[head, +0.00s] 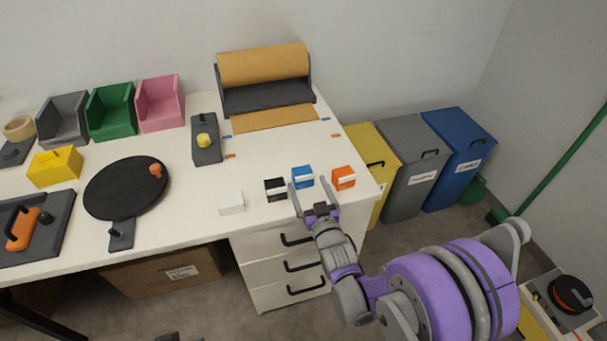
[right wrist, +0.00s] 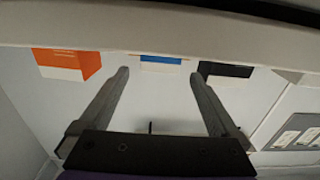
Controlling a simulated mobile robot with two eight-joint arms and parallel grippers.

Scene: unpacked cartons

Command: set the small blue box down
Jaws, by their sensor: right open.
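The small blue box (head: 303,175), blue with a white band, sits on the white table near its right end. It also shows in the right wrist view (right wrist: 161,60), partly cut off by a pale edge. My right gripper (head: 302,188) reaches in from the front right. In the right wrist view its fingers (right wrist: 160,74) are spread apart, with the box lying between and just beyond the tips. I see no clear contact between fingers and box. My left gripper is not in view.
A black box (head: 275,188) stands close left of the blue one and an orange box (head: 343,177) close right. A white box (head: 231,203) lies farther left. A paper roll holder (head: 265,80) stands behind. Bins (head: 411,165) stand right of the table (head: 190,220).

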